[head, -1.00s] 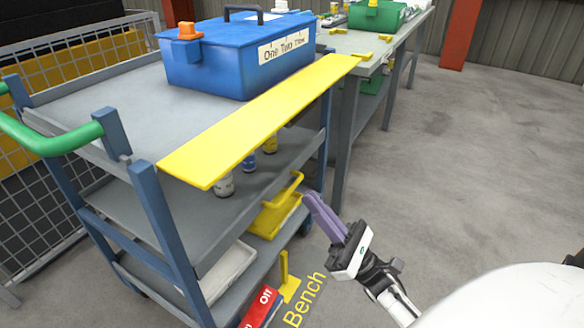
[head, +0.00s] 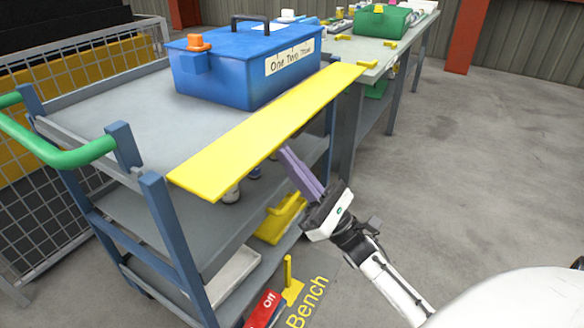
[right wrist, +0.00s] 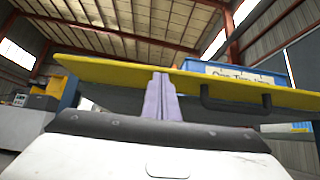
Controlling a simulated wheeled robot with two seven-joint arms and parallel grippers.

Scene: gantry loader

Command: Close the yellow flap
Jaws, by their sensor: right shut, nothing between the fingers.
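The yellow flap (head: 265,130) is a long flat panel along the near side of the grey cart. It sticks out roughly level with the cart's top shelf. In the right wrist view the flap (right wrist: 110,72) spans the picture, seen from below. My right gripper (head: 287,156) is shut and empty, its purple fingers pointing up just below the flap's outer edge. In the right wrist view its fingertips (right wrist: 160,78) overlap the flap's edge; I cannot tell whether they touch it. My left gripper is not in view.
A blue toolbox (head: 245,70) stands on the cart's top shelf (head: 125,125) behind the flap. A green handle (head: 60,150) is at the left. A grey bench (head: 365,62) adjoins on the right. Lower shelves hold a yellow bin (head: 280,219). The floor at right is clear.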

